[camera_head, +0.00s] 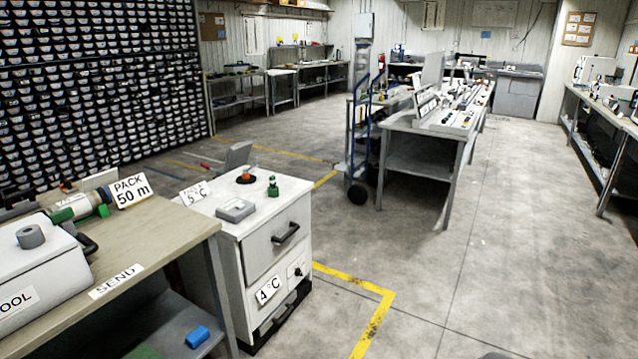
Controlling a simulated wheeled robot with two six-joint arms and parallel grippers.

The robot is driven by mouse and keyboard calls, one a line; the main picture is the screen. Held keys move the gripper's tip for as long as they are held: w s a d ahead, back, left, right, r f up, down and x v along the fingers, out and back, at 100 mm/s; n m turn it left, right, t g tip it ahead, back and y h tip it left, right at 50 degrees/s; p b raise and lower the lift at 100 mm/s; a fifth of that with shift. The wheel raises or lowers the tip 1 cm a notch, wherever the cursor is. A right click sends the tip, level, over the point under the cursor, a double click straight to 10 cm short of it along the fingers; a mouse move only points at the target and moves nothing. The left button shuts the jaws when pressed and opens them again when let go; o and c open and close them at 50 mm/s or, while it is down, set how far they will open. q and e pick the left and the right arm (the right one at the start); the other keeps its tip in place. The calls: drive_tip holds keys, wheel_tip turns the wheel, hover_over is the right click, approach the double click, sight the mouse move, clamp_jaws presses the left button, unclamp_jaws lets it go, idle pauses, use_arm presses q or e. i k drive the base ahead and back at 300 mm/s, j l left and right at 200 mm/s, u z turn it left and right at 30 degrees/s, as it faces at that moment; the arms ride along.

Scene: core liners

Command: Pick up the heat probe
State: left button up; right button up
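I cannot tell for certain which object is the heat probe. On top of the white drawer cabinet (262,262) stand a small orange-red piece on a dark round base (246,176), a small green upright piece (273,187) and a flat grey box (236,210). The orange and green pieces stand apart from each other, toward the back of the top. They are too small to make out in detail. Neither of my grippers shows in the head view.
A workbench (145,246) at left holds a white case (45,268), a "PACK 50 m" sign (131,191) and a green-ended cylinder (78,207). A blue block (197,337) lies on its lower shelf. A blue-framed cart (360,130) stands beyond. Floor right of the cabinet is clear.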

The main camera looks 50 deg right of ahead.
sight(272, 178)
drive_tip(key=z, duration=1.2)
drive_tip(key=u, duration=1.5)
drive_tip(key=z, duration=1.5)
drive_tip(key=i+z, duration=0.35)
drive_tip(key=i, duration=1.1)
